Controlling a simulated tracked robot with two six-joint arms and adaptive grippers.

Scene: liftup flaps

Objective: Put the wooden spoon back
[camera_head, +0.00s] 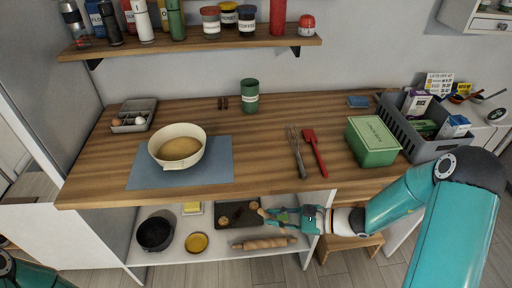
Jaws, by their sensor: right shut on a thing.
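My right gripper (268,212) is low in front of the counter's front edge, over the lower shelf. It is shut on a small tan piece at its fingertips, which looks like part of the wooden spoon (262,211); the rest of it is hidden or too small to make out. A whisk (296,150) and a red spatula (315,152) lie side by side on the counter, right of the middle. My left gripper is out of view.
The wooden counter (270,175) overhangs the shelf (172,252), which holds a dark pot (155,233), a baking tray (235,207) and a rolling pin (264,243). On top are a cream bowl (163,155), a green box (373,141) and a grey crate (427,146).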

